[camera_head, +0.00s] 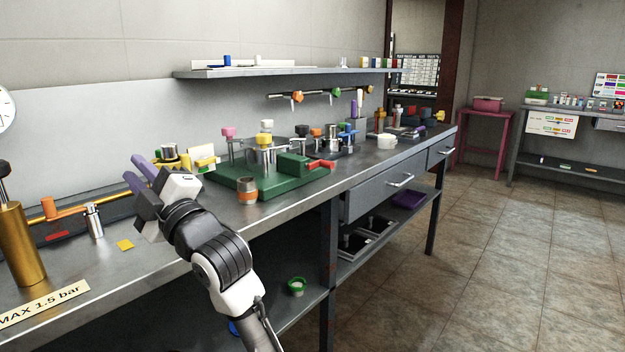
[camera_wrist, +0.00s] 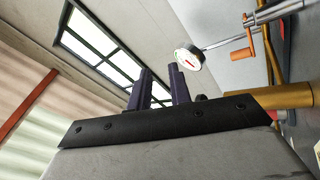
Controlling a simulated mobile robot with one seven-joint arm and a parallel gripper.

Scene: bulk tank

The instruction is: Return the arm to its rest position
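My arm reaches up from the bottom of the head view, over the front of the steel bench (camera_head: 185,245). My gripper (camera_head: 138,174) is at the left, raised above the bench and pointing up and to the left. Its two purple fingers stand apart with nothing between them. The fingers also show in the wrist view (camera_wrist: 160,88), with a narrow gap between them and a window behind.
A brass cylinder (camera_head: 20,245) and a small steel cylinder (camera_head: 94,221) stand left of my gripper. A green fixture (camera_head: 285,181) and an orange-grey cup (camera_head: 247,190) stand to its right. A gauge (camera_wrist: 189,59) shows in the wrist view. The floor at right is clear.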

